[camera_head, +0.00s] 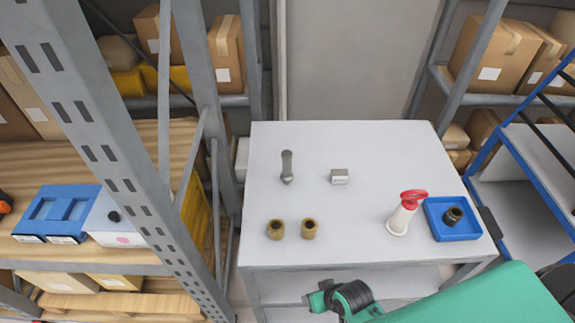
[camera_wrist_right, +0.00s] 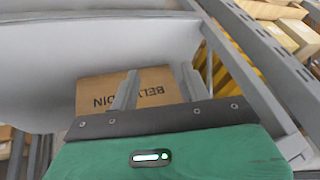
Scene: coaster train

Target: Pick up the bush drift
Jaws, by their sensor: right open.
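A grey metal tool with a narrow shaft and wider ends, which looks like the bush drift (camera_head: 287,167), stands on the back left of the grey table (camera_head: 375,150) in the head view. My right gripper (camera_wrist_right: 158,70) is open and empty in the right wrist view, its two fingers apart. In the head view my right arm comes in from the lower right, in front of the table's front edge and well short of the drift. The drift is not seen in the right wrist view. My left gripper is not in view.
Two brass bushes (camera_head: 309,229) stand at the table's front left. A small grey block (camera_head: 339,176) sits right of the drift. A shelf upright (camera_head: 120,160) rises left.

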